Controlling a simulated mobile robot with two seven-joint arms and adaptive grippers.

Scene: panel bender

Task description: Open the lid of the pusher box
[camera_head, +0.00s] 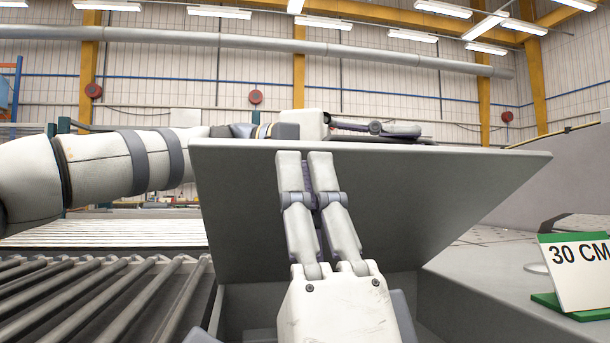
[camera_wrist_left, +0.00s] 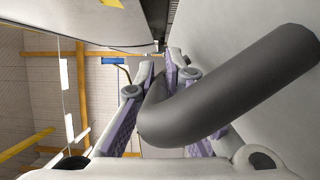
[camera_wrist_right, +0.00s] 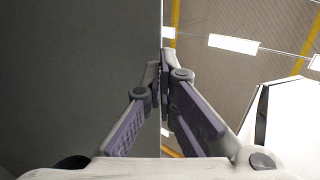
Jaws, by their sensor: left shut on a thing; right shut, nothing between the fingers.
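The pusher box lid (camera_head: 400,200) is a wide grey panel, raised and tilted above the grey box (camera_head: 255,305). In the left wrist view my left gripper (camera_wrist_left: 165,75) is shut on a dark grey bent handle (camera_wrist_left: 225,95). In the head view my left arm passes behind the lid and the left gripper (camera_head: 405,130) lies at its top edge. My right gripper (camera_head: 305,157) is shut and empty, in front of the lid face. In the right wrist view its fingertips (camera_wrist_right: 163,58) are at the lid's edge; I cannot tell whether they touch.
A roller conveyor (camera_head: 85,295) runs along the left. A green and white sign reading 30 CM (camera_head: 582,268) stands on the grey surface at the right. A large grey machine panel (camera_head: 570,170) rises at the far right.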

